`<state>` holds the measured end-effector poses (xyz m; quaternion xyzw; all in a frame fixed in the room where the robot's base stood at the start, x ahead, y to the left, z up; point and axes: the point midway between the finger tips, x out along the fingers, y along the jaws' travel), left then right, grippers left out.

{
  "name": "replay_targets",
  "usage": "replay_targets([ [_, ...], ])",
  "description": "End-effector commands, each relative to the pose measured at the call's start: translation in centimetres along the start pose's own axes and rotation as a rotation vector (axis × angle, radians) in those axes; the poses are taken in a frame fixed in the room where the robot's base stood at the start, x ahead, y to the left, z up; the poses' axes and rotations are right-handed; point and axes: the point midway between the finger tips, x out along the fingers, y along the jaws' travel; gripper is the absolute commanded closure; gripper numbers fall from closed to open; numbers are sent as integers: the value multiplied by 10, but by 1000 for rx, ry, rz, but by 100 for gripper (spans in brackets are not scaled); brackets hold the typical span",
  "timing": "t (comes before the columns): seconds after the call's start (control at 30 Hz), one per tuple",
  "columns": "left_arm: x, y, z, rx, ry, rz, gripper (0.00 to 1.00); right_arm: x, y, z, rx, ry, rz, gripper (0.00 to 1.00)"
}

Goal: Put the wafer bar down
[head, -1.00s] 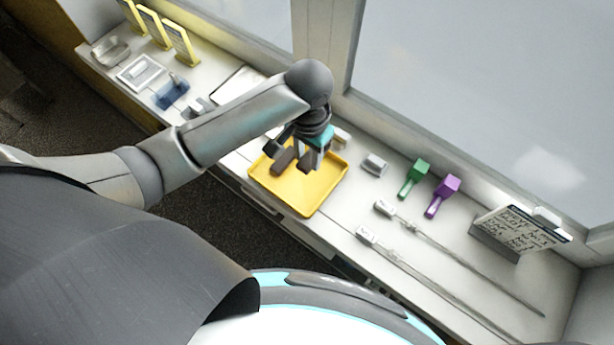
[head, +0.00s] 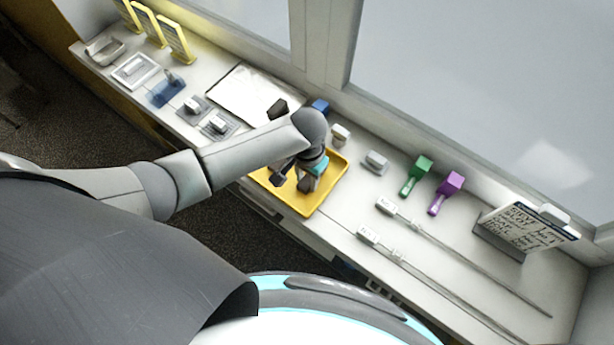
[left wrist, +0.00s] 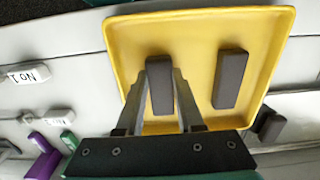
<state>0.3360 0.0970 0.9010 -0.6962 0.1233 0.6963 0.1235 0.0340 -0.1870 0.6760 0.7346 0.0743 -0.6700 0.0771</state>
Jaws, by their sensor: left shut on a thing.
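The yellow tray (head: 329,184) lies on the counter and also shows in the left wrist view (left wrist: 200,45). My left gripper (left wrist: 158,108) is over the tray, with its fingers on both sides of a dark wafer bar (left wrist: 159,82), and is shut on it. In the head view the gripper (head: 294,182) partly hides the bar and tray. I cannot tell whether the held bar touches the tray floor. A second dark bar (left wrist: 230,78) lies in the tray beside it, apart and roughly parallel. My right gripper is not in view.
A dark block (head: 277,109) stands outside the tray, near a blue block (head: 320,106). A pale block (head: 376,161), green scoop-like tool (head: 417,172), purple one (head: 446,192) and two long rods (head: 470,262) lie right of the tray. Window frames edge the counter's back.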

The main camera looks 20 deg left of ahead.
Motion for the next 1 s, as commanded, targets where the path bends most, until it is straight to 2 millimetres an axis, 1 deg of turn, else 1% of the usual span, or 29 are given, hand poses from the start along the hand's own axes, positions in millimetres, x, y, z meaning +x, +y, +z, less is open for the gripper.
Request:
replay_targets([
  [0.17, 3, 0, 0, -1, 0, 0, 95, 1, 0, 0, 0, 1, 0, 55],
  [0.2, 3, 0, 0, -1, 0, 0, 59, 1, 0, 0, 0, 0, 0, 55],
  [0.43, 2, 0, 0, -1, 0, 0, 34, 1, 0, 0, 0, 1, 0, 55],
  [0.67, 2, 0, 0, -1, 0, 0, 34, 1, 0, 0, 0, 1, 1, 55],
  [0.77, -3, 0, 0, 0, 1, 0, 34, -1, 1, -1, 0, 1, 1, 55],
  [0.87, -14, 0, -1, -1, 3, 1, 34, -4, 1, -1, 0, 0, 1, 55],
  [1.0, -41, 0, -1, 0, 5, 0, 34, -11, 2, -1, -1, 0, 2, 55],
])
